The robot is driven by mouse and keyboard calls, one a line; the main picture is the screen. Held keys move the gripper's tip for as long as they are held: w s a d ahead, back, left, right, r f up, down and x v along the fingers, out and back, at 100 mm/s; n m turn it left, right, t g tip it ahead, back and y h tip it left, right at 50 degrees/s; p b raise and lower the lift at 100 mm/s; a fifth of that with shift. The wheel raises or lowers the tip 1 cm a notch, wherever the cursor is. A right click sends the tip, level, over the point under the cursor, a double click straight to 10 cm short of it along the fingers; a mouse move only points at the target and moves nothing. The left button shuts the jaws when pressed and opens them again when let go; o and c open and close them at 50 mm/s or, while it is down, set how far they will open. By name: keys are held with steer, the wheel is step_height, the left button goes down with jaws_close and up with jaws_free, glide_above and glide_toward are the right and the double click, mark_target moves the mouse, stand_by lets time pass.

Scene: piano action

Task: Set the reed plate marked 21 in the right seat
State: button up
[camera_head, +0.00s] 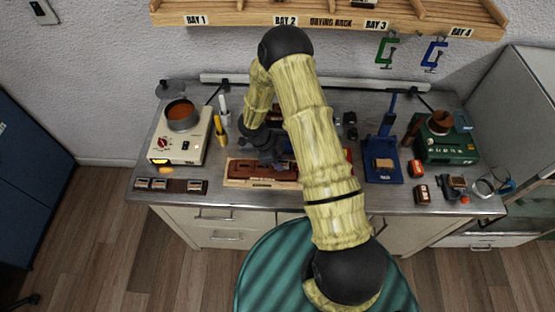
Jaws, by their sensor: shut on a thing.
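My gripper (268,157) is a dark shape low over the bench, at the wooden board with a reddish-brown top (245,172). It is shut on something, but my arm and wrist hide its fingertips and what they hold. The board's right part is also covered by my arm. A dark strip (176,187) at the bench's front left bears small silvery plates (158,184), with a bare stretch between the middle and right ones. Their markings are too small to read. I cannot make out the reed plate marked 21 or the seats.
A cream heater with a pot (183,118) stands at left, beside yellow and white tools (221,127). A blue press (384,150), a green machine (446,140) and small brown blocks (422,194) stand at right. The drying rack (330,22) overhangs the back.

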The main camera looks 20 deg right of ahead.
steer(key=shift+f, duration=0.45)
stand_by(0.6)
steer(key=o, duration=1)
steer(key=b+v, duration=0.4)
steer(key=v, duration=1.3)
steer(key=shift+a+r, duration=0.1)
steer(key=shift+r, duration=0.05)
